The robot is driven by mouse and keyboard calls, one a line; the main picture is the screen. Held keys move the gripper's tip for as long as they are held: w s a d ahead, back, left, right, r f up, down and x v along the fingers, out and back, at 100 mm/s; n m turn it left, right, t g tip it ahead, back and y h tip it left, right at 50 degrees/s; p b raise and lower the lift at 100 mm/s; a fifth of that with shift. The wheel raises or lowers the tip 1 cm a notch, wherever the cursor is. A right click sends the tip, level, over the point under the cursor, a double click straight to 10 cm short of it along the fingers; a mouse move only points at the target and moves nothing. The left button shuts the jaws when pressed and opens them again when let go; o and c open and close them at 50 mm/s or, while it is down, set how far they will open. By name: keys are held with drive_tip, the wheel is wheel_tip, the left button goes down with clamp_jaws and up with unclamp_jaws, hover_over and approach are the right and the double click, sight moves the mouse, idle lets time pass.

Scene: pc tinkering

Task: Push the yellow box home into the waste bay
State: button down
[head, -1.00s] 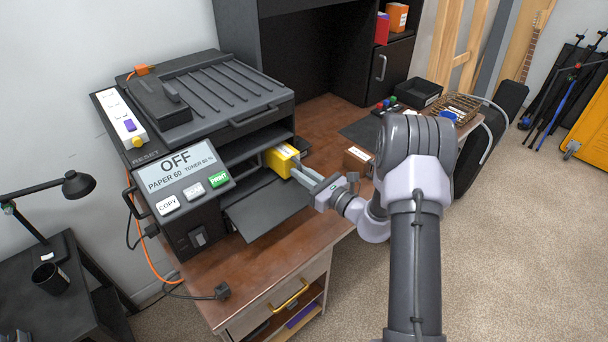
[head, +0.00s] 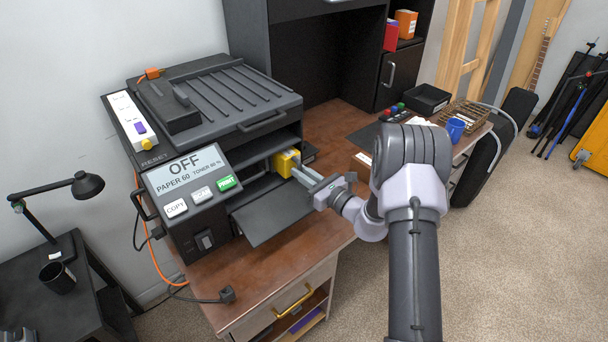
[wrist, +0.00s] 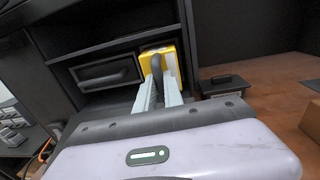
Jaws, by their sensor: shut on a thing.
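The yellow box (head: 284,163) sits partly inside an opening in the front of the black printer (head: 205,115), at the opening's right end. In the wrist view the yellow box (wrist: 158,57) fills a squarish bay to the right of a dark drawer front (wrist: 108,73). My gripper (head: 297,172) reaches in from the right with its fingers at the box's front. In the wrist view my gripper (wrist: 157,82) is shut on a dark upright handle on the box's face. How deep the box sits is hard to tell.
A dark flap or tray (head: 272,213) hangs out below the opening. A small dark handled part (wrist: 224,84) lies right of the bay. A brown carton (head: 362,160) stands behind my wrist.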

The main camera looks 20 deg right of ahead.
sight(290, 163)
drive_tip(key=shift+x, duration=2.8)
drive_tip(key=c, duration=1.4)
unclamp_jaws()
drive_tip(key=shift+w+d, duration=0.1)
drive_tip(key=shift+d, duration=0.05)
drive_tip(key=b+v, duration=0.1)
drive_tip(key=v, duration=0.7)
drive_tip(key=shift+d, duration=0.1)
